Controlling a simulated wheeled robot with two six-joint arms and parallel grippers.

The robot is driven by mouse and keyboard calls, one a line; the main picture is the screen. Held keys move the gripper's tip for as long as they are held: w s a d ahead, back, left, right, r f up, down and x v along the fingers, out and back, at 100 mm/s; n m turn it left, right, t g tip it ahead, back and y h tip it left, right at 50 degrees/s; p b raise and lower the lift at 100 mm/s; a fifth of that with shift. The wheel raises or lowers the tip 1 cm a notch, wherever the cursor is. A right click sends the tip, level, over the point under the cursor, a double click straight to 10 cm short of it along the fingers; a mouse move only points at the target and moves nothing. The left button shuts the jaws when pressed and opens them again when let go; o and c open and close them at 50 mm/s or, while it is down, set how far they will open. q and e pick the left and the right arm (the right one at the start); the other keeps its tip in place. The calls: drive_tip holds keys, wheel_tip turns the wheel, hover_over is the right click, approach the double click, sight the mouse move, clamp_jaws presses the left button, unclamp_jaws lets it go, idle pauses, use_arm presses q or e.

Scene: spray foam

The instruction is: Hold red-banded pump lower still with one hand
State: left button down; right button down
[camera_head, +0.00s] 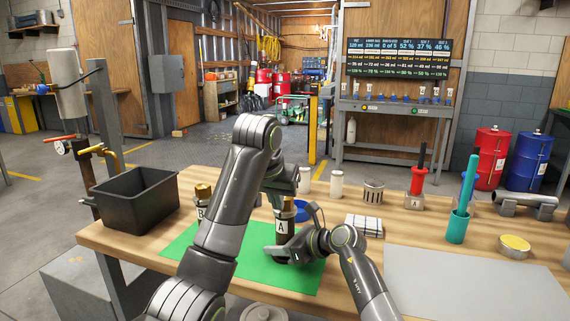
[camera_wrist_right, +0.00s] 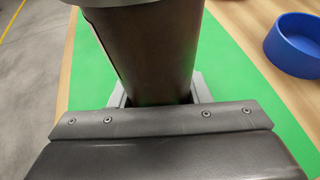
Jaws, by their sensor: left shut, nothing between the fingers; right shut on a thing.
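A dark brown bottle marked A (camera_head: 282,241) with a brass-coloured top stands upright on the green mat (camera_head: 185,247). I see no red band on it. My right gripper (camera_head: 279,256) is shut on its lower body, close above the mat. In the right wrist view the dark cylinder (camera_wrist_right: 155,55) fills the space between the fingers; its top is cut off. My left gripper (camera_head: 286,189) is shut and empty, pointing down just above the bottle's top. Whether it touches the top cannot be told. A second bottle, marked B (camera_head: 203,193), is partly hidden behind my left arm.
A blue bowl (camera_wrist_right: 298,45) lies beside the mat. A black bin (camera_head: 135,205) stands at the left. The grey mat (camera_head: 470,285) is clear.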

use_arm(q)
wheel_tip(320, 180, up, 6)
idle(0.5)
use_arm(e)
drive_tip(key=c, duration=0.7)
unclamp_jaws()
